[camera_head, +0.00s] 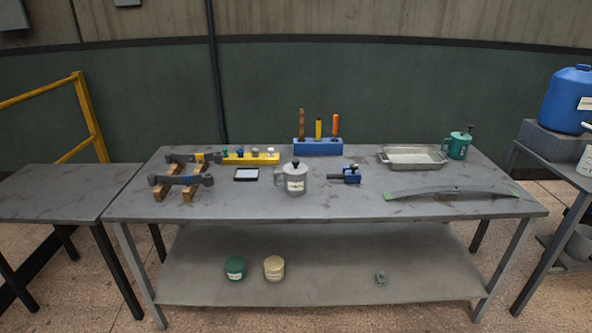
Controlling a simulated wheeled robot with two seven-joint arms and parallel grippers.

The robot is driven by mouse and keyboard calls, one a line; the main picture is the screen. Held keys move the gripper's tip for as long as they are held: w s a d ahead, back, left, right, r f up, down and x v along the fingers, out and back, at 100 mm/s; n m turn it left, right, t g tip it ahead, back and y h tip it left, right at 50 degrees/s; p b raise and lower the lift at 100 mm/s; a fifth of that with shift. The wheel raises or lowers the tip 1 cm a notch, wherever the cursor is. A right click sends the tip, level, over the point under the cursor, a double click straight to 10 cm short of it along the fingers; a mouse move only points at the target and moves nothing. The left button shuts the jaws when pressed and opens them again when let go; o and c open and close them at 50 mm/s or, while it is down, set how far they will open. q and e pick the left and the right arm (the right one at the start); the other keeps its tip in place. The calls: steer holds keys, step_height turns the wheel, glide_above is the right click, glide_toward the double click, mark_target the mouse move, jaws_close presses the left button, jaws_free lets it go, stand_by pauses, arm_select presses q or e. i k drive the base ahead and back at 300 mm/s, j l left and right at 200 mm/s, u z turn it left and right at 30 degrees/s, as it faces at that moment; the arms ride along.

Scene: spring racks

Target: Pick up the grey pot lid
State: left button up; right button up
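A grey pot (297,184) with a pale label and a side handle stands upright near the middle of the grey metal table. A grey lid (295,168) with a dark knob appears to sit on top of it. A green pot (457,149) with a dark piece on top stands at the back right of the table. Neither of my grippers shows in the head view.
A blue tool holder (318,147), yellow rack (250,158), metal tray (412,157), blue vise-like tool (346,175) and curved leaf spring (450,192) share the table. Dark metal parts rest on wooden blocks (188,192) at left. The front edge is mostly clear.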

mark_target(295, 168)
steer(key=i+j+u, duration=0.3)
steer(key=i, duration=0.75)
steer(key=i+u, duration=0.3)
steer(key=i, duration=0.75)
steer(key=l, duration=0.1)
